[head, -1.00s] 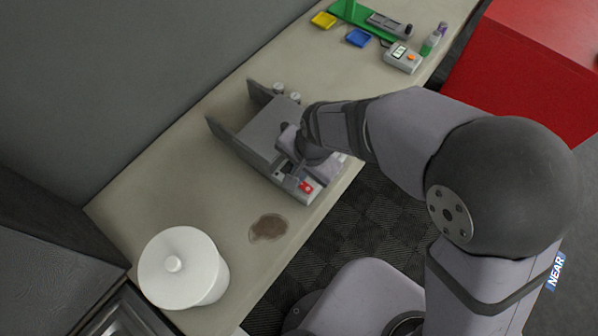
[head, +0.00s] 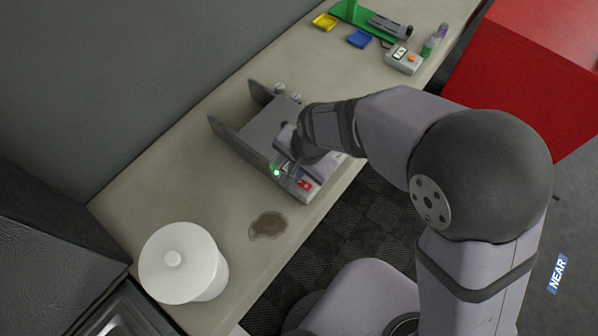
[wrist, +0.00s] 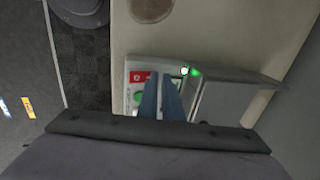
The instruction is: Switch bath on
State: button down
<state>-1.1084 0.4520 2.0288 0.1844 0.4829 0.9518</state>
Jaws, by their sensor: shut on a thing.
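The bath (head: 255,131) is a grey box-shaped unit with upright side plates, standing on the bench. Its front panel carries a red switch (head: 305,184) and a green lamp (head: 277,173), which is lit. In the wrist view the red switch (wrist: 139,77) lies left of my fingers, above a round green button (wrist: 140,97), and the lit green lamp (wrist: 195,72) lies to their right. My gripper (wrist: 165,78) is down at the panel between switch and lamp, shut on a small part of the panel that the fingers hide. In the head view my wrist covers the fingertips.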

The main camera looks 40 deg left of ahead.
jog(key=shift+s+d+f+p, duration=0.15)
jog(key=shift+d+f+p, duration=0.15)
jog(key=shift+d+f, duration=0.25)
jog(key=shift+a+r+p, duration=0.1)
jog(key=shift+r+p, duration=0.35)
jog(key=shift+r, duration=0.1)
jog(key=r+p, duration=0.1)
jog(key=r, duration=0.1)
jog(key=a+r+p, duration=0.1)
jog(key=r+p, duration=0.1)
jog(key=shift+a+r+p, duration=0.15)
jog(key=shift+r+p, duration=0.15)
jog(key=shift+r, duration=0.05)
notch_tip(320, 180, up, 9)
jog(key=a+b, duration=0.2)
jog(key=b, duration=0.1)
